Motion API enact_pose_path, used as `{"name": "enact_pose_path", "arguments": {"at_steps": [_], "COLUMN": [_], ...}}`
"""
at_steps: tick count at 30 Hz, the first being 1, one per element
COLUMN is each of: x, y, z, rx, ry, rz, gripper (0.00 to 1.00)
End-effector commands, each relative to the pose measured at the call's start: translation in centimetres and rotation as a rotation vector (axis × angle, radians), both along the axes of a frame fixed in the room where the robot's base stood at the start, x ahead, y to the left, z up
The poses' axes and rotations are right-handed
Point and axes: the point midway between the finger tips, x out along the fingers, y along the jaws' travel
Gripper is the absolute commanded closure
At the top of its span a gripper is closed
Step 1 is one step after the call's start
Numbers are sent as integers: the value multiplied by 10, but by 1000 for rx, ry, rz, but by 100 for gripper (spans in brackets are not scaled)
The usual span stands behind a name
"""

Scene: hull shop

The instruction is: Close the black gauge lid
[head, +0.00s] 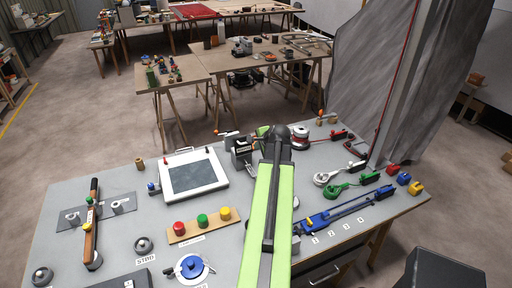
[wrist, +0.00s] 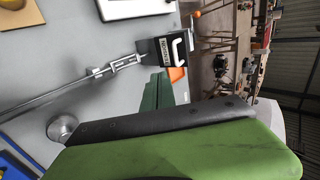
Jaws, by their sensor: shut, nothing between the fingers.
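A black box-like gauge piece with a pale label (head: 242,149) stands at the back middle of the grey bench, just left of my arm's end. In the wrist view, its black labelled face (wrist: 151,47) shows with a white U-shaped handle on it. I cannot tell which part is the lid or how far it stands open. My gripper (wrist: 167,86) shows green fingers, shut and empty, close below the black piece in the wrist view. I cannot tell whether they touch it. In the head view my arm hides the fingertips and the bench behind it.
A white framed tablet (head: 194,172) lies left of the gauge. A board with red, green and yellow buttons (head: 201,224) is nearer. A metal rod with a bracket (wrist: 104,72) runs beside the gauge. A blue tool (head: 335,212) and a green clamp (head: 340,187) lie to the right.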

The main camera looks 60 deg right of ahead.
Motion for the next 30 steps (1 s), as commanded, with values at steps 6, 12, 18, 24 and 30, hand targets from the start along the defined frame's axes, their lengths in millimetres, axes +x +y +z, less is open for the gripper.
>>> {"name": "enact_pose_path", "arguments": {"at_steps": [6, 12, 18, 24, 30], "x": [31, 58, 76, 79, 80], "y": [-22, -40, -52, -53, -59], "z": [-44, -56, -56, -56, -56], "rx": [0, -1, 1, 0, 0], "ry": [1, 0, 1, 1, 1], "rz": [4, 4, 3, 4, 4], "gripper": [100, 100, 100, 100, 100]}}
